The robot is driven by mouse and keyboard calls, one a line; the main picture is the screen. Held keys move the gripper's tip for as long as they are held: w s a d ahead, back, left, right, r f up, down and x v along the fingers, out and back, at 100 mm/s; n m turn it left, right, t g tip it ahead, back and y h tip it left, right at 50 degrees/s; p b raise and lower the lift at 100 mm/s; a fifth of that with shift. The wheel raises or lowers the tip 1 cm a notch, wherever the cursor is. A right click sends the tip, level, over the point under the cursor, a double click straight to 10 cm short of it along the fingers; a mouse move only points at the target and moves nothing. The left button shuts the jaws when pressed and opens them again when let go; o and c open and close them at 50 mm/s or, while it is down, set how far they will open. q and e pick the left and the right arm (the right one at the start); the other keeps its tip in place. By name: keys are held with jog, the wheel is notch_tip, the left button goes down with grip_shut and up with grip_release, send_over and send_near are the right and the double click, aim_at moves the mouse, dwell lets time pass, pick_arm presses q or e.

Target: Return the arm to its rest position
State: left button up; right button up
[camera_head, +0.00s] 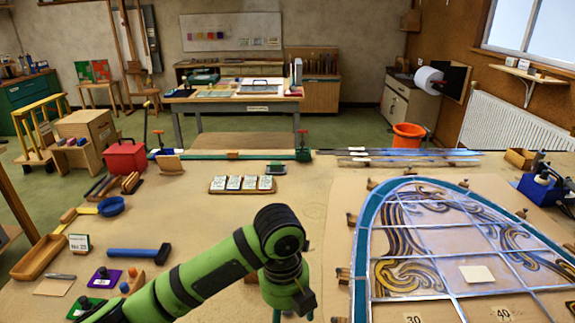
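My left arm (205,275), green with black bands, comes in from the bottom left and bends down at a black joint near the middle. Its end, with my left gripper (291,308), points down at the bottom edge, just left of the leaded panel (440,240). The fingertips are cut off or too dark to read, and I see nothing clearly held. My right arm and gripper are not in view. The panel has a teal curved border, swirling patterns and a pale square piece (477,273) lying on it.
A rack of small cards (242,184), red box (126,157) and metal strips (400,155) lie farther back. Bare worktop lies between the rack and panel.

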pick_arm(q)
jog(key=s+f+n+t+h, duration=0.2)
jog(key=s+f+n+h, duration=0.3)
jog(key=f+n, duration=0.7)
jog(key=s+a+f+n+t+y, duration=0.1)
jog(key=s+a+f+n+y, duration=0.15)
jog(key=s+a+n, duration=0.55)
jog(key=s+a+f+n+t+y, duration=0.1)
jog(key=s+a+n+y, duration=0.25)
jog(key=a+n, duration=0.85)
notch_tip(320, 180, down, 28)
jog(key=s+g+b, duration=0.2)
jog(key=b, duration=0.4)
jog(key=s+a+f+b, duration=0.1)
jog(key=s+f+b, duration=0.1)
jog(key=s+f, duration=0.6)
jog(key=s+a+f+g+b, duration=0.1)
jog(key=s+f+b, duration=0.2)
jog(key=s+f, duration=0.5)
notch_tip(320, 180, down, 4)
jog(key=shift+s+a+f, duration=0.15)
jog(key=shift+a+f, duration=0.05)
jog(key=shift+a, duration=0.05)
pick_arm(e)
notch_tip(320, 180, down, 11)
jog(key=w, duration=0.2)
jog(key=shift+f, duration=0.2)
